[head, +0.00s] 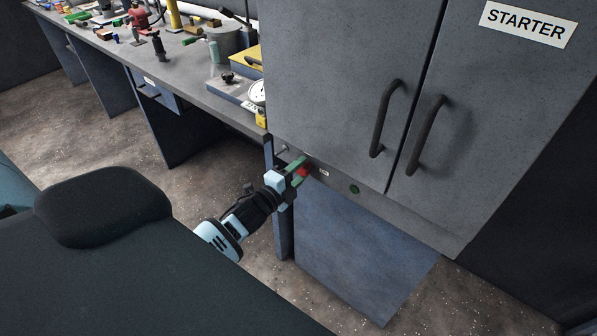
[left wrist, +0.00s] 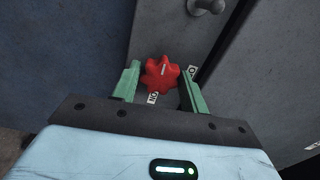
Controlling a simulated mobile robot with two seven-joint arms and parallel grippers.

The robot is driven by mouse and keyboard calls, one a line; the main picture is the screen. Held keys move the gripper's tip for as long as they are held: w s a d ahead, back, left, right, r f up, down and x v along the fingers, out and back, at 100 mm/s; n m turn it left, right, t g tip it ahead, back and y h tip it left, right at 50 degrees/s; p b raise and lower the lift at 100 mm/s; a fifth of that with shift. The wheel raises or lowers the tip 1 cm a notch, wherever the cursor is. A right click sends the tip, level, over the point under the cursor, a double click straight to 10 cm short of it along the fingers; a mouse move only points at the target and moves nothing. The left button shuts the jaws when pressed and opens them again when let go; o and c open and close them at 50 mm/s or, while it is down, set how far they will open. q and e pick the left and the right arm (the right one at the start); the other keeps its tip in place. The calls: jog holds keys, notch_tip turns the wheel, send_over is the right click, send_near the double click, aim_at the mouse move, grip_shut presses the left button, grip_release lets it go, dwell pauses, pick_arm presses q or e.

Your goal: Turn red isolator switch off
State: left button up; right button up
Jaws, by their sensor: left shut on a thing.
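The red isolator switch (head: 304,172) is a small lobed knob on the strip below the STARTER cabinet doors. In the left wrist view the knob (left wrist: 158,75) has a white line on its face, which runs nearly upright in the picture. An upside-down ON label (left wrist: 152,98) is just below the knob, and a partly hidden label (left wrist: 192,70) is to its right. My left gripper (head: 297,168) has its green fingers on either side of the knob and is shut on it. My right gripper is not in view.
The grey STARTER cabinet (head: 325,75) has two dark door handles (head: 385,118). A green round button (head: 354,189) sits right of the switch. A small silver knob (head: 282,149) is to its left. A cluttered workbench (head: 190,75) runs along the left.

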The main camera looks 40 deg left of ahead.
pick_arm(q)
jog(key=n, duration=0.5)
jog(key=shift+p, duration=0.4)
jog(key=n, duration=0.8)
jog(key=shift+n+p, duration=0.4)
jog(key=shift+n, duration=1.6)
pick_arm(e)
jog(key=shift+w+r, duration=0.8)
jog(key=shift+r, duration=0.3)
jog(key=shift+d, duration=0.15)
pick_arm(q)
jog(key=o, duration=0.9)
jog(key=shift+s, duration=0.15)
